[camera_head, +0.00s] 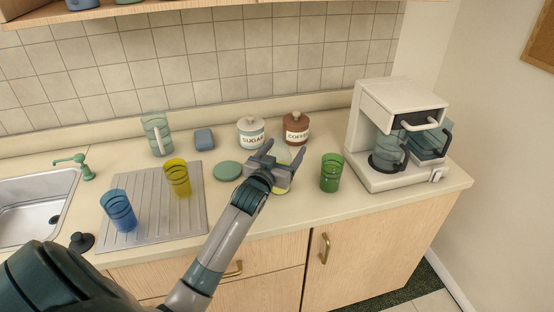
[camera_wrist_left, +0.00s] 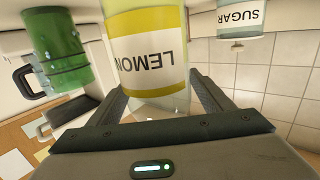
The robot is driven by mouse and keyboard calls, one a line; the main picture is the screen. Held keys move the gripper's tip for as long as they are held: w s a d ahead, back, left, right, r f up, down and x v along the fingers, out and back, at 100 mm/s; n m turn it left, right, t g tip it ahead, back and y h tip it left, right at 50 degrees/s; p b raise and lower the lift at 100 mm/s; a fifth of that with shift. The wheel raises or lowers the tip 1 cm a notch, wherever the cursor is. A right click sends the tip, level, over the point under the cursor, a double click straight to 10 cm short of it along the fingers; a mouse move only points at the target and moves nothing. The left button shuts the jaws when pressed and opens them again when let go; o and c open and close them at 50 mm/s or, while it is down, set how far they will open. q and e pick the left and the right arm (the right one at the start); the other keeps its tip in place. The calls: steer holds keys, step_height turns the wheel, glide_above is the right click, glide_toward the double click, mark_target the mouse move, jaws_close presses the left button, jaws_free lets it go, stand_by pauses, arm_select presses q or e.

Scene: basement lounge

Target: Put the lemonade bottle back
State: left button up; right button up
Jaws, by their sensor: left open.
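The lemonade bottle (camera_wrist_left: 147,55) is a clear, pale yellow bottle with a yellow-edged white label reading "LEMON". In the left wrist view it appears upside down, between and just beyond the two fingers. In the head view my left gripper (camera_head: 285,156) reaches over the counter and hides most of the bottle; only pale yellow parts (camera_head: 281,189) show around the gripper. The left fingers are spread on either side of the bottle, and I see no clear grip on it. My right gripper is not in view.
A green cup (camera_head: 331,173) stands right of the gripper, with a coffee maker (camera_head: 378,100) beyond. Sugar (camera_head: 250,134) and coffee (camera_head: 296,129) canisters stand behind. A green disc (camera_head: 227,171), yellow cup (camera_head: 177,178) and blue cup (camera_head: 118,211) are to the left. The front counter strip is clear.

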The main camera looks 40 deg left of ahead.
arm_select(q)
steer(key=shift+s+d, duration=0.15)
steer(key=shift+s, duration=0.55)
steer(key=b+v, duration=0.2)
steer(key=v, duration=0.8)
steer(key=shift+s+b, duration=0.3)
steer(key=shift+b, duration=0.05)
steer(key=shift+r, duration=0.1)
